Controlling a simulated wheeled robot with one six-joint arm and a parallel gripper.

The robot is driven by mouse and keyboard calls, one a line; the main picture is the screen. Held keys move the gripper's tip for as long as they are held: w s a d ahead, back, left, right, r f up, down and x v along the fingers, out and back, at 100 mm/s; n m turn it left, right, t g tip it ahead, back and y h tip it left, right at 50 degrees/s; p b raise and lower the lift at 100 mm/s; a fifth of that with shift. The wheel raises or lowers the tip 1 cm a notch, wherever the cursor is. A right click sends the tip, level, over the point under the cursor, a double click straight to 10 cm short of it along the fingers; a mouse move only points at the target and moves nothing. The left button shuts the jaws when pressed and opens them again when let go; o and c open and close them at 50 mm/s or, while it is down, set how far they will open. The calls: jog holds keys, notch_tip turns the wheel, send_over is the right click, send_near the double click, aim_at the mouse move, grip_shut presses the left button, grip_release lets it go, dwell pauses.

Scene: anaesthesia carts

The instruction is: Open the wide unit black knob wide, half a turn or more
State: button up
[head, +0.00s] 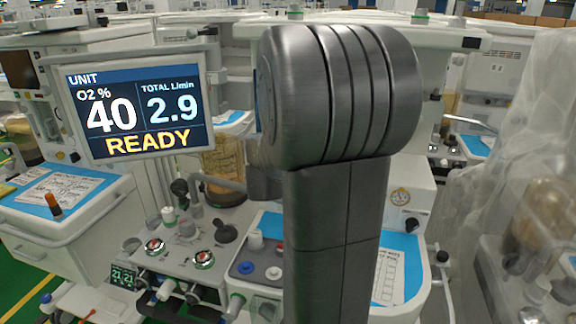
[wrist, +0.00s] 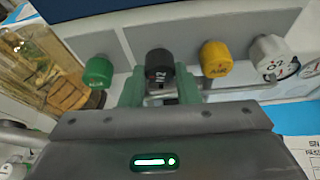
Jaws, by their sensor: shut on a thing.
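The black knob (wrist: 159,64) with white lettering is at the top middle of the wrist view, between a green knob (wrist: 98,72) on the left and a yellow knob (wrist: 216,58) on the right. My gripper (wrist: 160,90) has its green fingers on either side of the black knob and is shut on it. How far the knob is turned cannot be told. In the head view my arm hides the row of knobs. A screen (head: 135,105) there reads UNIT, O2 40 %, total 2.9 L/min and READY.
A white knob (wrist: 269,55) marked O2 sits right of the yellow one. A glass canister (wrist: 45,70) stands at the left in the wrist view. In the head view, a panel with dials (head: 190,255) lies below the screen, and a plastic-draped unit (head: 500,190) stands at the right.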

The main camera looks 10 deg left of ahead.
jog(key=n+h, duration=0.2)
jog(key=n, duration=0.1)
jog(key=n+h+p, duration=0.1)
jog(key=n, duration=0.1)
jog(key=shift+a+f+h, duration=0.1)
jog(key=shift+a+h, duration=0.15)
jog(key=shift+h, duration=0.15)
jog(key=shift+n+t, duration=0.3)
dwell(0.3)
jog(key=o, duration=1)
jog(key=b+v, duration=0.1)
jog(key=v, duration=1.2)
jog(key=shift+s+a, duration=0.15)
jog(key=shift+s, duration=0.25)
